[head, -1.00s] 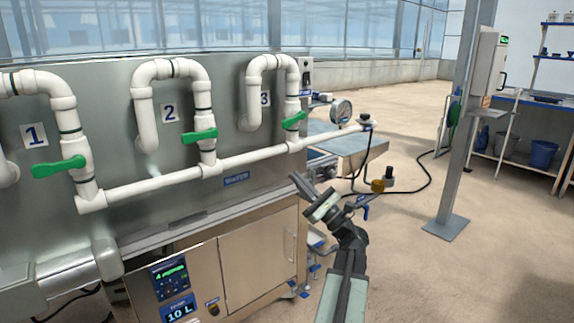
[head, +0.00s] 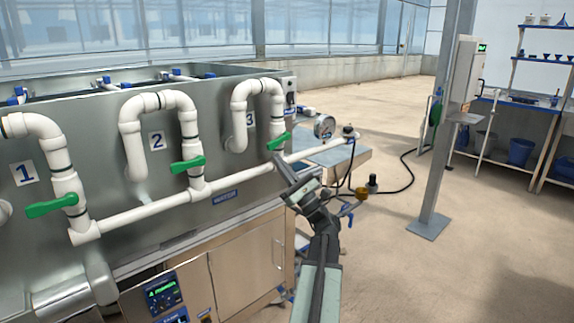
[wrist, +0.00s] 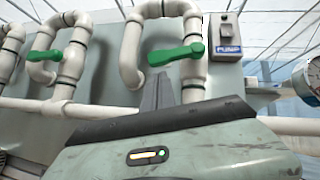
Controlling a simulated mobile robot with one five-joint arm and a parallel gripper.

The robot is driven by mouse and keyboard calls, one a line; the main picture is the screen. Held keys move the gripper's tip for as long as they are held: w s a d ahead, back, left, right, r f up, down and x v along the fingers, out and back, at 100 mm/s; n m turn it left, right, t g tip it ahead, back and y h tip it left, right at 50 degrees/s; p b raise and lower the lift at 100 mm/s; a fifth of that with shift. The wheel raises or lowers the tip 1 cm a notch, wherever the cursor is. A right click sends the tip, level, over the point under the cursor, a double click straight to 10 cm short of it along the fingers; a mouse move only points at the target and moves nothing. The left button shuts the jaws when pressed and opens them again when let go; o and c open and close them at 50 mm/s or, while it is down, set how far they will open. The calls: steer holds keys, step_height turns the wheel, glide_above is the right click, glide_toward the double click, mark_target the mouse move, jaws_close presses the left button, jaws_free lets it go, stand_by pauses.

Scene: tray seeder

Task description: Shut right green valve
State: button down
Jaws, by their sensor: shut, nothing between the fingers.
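The right green valve (head: 279,141) is the handle on the white pipe marked 3. Its handle lies across the upright pipe, slightly tilted. In the wrist view this green valve (wrist: 176,54) shows just above my fingers, its handle crosswise to the pipe. My gripper (head: 282,163) is shut and empty, its tips just below the handle in the head view. In the wrist view my gripper (wrist: 160,86) points up toward the handle. I cannot tell whether the tips touch it.
Two more green handles, at pipe 2 (head: 187,164) and pipe 1 (head: 52,206), sit to the left. A horizontal white pipe (head: 150,212) runs below the valves. A pressure gauge (head: 324,126) and a pump switch box (wrist: 228,37) are at the right. Open floor lies further right.

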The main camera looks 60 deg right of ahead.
mark_target(271, 150)
steer(key=shift+a+r, duration=0.15)
steer(key=shift+r, duration=0.5)
steer(key=shift+w+a+r+y+p, duration=0.15)
steer(key=shift+a+r+p, duration=0.2)
steer(key=shift+r+p, duration=0.2)
steer(key=shift+w+a+r+y+p, duration=0.15)
steer(key=shift+a+r+p, duration=0.25)
steer(key=shift+p, duration=0.25)
steer(key=shift+d+f, duration=0.15)
steer(key=shift+f, duration=0.05)
